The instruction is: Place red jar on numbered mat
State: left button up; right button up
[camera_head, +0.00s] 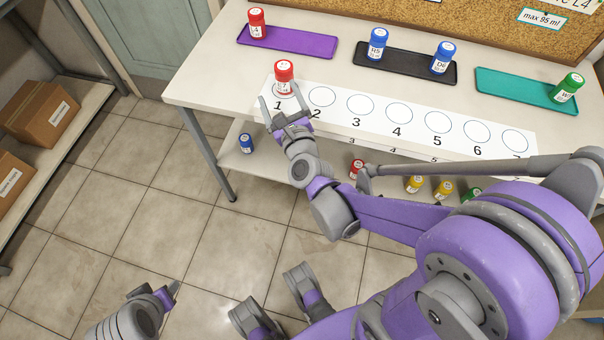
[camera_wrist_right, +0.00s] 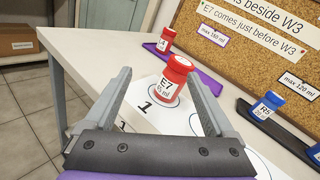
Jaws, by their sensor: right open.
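The red jar (camera_head: 284,78) labelled E7 stands upright at circle 1 of the white numbered mat (camera_head: 340,122); it also shows in the right wrist view (camera_wrist_right: 172,80). The other numbered circles in view are empty. My right gripper (camera_head: 285,97) is open, with its fingers to either side of the jar's lower part, and a gap shows on both sides in the wrist view. My left gripper (camera_head: 165,295) is low at the bottom left, away from the table; its jaw opening is unclear.
Another red jar (camera_head: 256,22) stands on the purple tray (camera_head: 288,41). Blue jars (camera_head: 377,44) stand on the black tray (camera_head: 405,64) and a green jar (camera_head: 567,88) on the teal tray (camera_head: 510,84). More jars sit on the shelf below. A corkboard (camera_head: 460,20) stands behind.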

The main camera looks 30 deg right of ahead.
jog(key=s+a+f+n+g+y, duration=0.3)
jog(key=s+a+n, duration=0.15)
jog(key=n, duration=0.65)
jog(key=s+a+f+n+g+y, duration=0.2)
jog(key=s+a+n+g+y, duration=0.3)
jog(key=n, duration=0.6)
jog(key=s+d+f+n+g+h, duration=0.1)
jog(key=s+f+n+g+h, duration=0.2)
jog(key=s+n, duration=0.9)
notch_tip(320, 180, down, 3)
jog(key=shift+s+d+r+n+g, duration=0.15)
jog(key=shift+s+d+n+g, duration=0.15)
jog(key=shift+n+g, duration=0.4)
